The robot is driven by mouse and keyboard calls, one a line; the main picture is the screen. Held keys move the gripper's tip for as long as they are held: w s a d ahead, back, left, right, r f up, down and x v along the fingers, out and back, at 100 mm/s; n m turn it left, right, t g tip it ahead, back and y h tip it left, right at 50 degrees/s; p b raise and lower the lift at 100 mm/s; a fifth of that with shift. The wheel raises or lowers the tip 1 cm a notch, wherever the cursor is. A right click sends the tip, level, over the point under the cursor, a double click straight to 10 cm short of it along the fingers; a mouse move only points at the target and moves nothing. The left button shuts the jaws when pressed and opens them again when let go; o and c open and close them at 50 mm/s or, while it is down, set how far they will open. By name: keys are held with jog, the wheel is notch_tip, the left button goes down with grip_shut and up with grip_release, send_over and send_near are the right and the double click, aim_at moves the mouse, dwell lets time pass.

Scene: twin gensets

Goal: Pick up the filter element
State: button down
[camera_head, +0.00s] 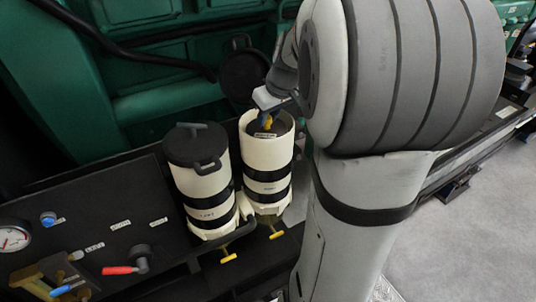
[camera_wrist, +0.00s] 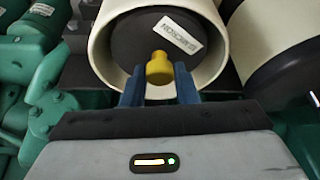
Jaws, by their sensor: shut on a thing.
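The filter element (camera_wrist: 130,42) has a dark round top with a white label and a yellow knob (camera_wrist: 158,68). It sits inside the open white canister (camera_head: 267,155), its top a little below the rim; its lower part is hidden. In the head view its dark top (camera_head: 266,134) shows under my gripper (camera_head: 264,119). In the wrist view the blue fingers of my gripper (camera_wrist: 159,82) stand on either side of the yellow knob and are shut on it. In the head view my arm covers part of the gripper.
A second white canister (camera_head: 203,178) with a black lid (camera_head: 196,145) stands close on the left. A round black lid (camera_head: 246,74) stands open behind. A black panel (camera_head: 120,200) with a gauge (camera_head: 12,238) and red-handled valve (camera_head: 118,270) is at left. Green machinery lies behind.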

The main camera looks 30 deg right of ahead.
jog(key=shift+r, duration=0.1)
dwell(0.5)
notch_tip(320, 180, up, 28)
jog(key=p, duration=0.1)
dwell(0.4)
